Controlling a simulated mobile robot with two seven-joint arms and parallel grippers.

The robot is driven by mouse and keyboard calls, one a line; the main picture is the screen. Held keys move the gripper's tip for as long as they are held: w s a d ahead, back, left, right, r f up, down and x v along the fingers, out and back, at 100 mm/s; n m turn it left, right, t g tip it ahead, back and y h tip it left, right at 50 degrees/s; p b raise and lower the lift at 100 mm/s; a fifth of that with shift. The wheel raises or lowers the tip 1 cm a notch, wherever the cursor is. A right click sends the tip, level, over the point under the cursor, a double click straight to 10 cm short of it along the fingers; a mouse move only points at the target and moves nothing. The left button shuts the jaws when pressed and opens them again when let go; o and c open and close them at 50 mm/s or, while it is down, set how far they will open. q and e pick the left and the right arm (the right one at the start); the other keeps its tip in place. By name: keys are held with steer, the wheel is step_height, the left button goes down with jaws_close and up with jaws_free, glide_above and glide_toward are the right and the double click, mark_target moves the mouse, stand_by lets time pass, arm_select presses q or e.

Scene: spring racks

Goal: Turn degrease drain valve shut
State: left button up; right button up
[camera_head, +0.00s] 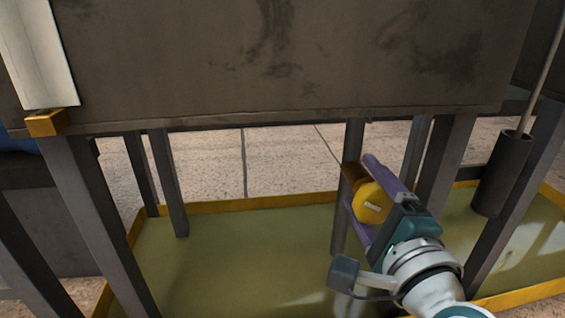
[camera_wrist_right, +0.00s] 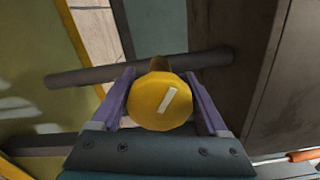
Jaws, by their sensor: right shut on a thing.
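The drain valve's yellow round knob (camera_head: 371,203) sits below the dark tank (camera_head: 290,60), beside a vertical dark pipe or leg. In the right wrist view the knob (camera_wrist_right: 160,103) faces the camera, with a pale bar mark slanting up to the right. My right gripper (camera_head: 374,200) has its purple fingers on either side of the knob and is shut on it. The fingers also show in the right wrist view (camera_wrist_right: 160,100). Part of the valve body behind the knob is hidden. My left gripper is not in view.
A yellow-rimmed tray (camera_head: 240,203) with greenish liquid or floor lies under the tank. Several dark legs (camera_head: 168,180) stand in it. A dark cylinder with a rod (camera_head: 503,170) is at the right. A white panel (camera_head: 38,50) hangs at the upper left.

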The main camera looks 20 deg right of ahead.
steer(key=m+b, duration=0.1)
steer(key=m, duration=0.5)
steer(key=shift+m+b, duration=0.3)
steer(key=shift+b, duration=0.05)
steer(key=m+b, duration=0.1)
steer(key=m, duration=0.3)
steer(key=shift+d, duration=0.1)
steer(key=shift+r+m+b, duration=0.1)
steer(key=shift+m+b, duration=0.2)
steer(key=shift+m, duration=0.2)
steer(key=o, duration=1.3)
steer(key=shift+c, duration=0.2)
steer(key=shift+s, duration=0.1)
